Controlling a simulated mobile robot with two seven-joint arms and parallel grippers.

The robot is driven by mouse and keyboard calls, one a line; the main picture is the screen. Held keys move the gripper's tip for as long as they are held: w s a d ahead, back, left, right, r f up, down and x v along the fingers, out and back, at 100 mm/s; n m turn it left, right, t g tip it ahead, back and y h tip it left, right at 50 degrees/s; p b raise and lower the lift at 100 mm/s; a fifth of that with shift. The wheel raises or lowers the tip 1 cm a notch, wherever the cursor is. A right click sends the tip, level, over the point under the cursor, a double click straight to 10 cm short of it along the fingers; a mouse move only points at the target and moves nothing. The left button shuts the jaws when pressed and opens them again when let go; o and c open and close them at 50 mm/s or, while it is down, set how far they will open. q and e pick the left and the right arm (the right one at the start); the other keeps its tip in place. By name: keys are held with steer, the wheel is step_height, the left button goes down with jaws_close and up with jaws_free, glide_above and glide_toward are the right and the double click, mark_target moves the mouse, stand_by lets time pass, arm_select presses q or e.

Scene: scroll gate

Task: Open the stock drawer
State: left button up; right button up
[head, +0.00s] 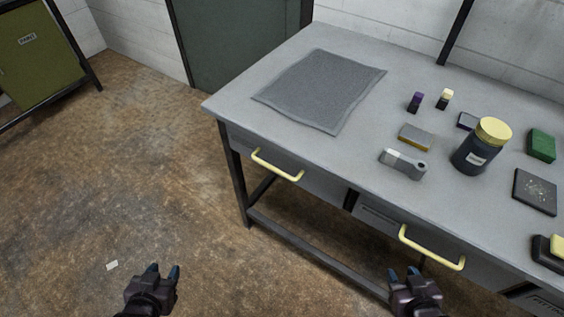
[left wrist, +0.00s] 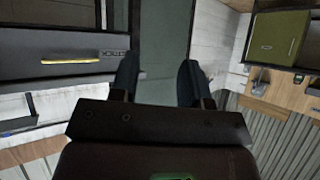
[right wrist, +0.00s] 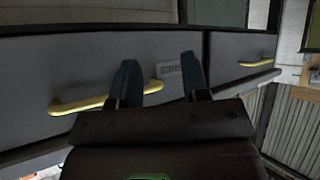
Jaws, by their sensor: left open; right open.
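The grey workbench (head: 315,135) has a left drawer with a yellow bar handle (head: 277,166) and a right drawer with a yellow bar handle (head: 431,249). Both drawers look shut. A small pale label (right wrist: 170,72) is on a drawer front in the right wrist view, beside a yellow handle (right wrist: 105,98). My left gripper (head: 163,270) is open and empty, over the floor left of the bench. My right gripper (head: 403,272) is open and empty, in front of the bench near the right handle, apparently apart from it.
On the bench top are a grey mat (head: 320,90), a dark jar with yellow lid (head: 475,150), a grey device (head: 403,164), a green block (head: 541,145) and several small items. A green cabinet (head: 35,55) stands far left.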

arm_select(q)
steer(key=shift+s, duration=0.15)
steer(key=shift+c, duration=0.5)
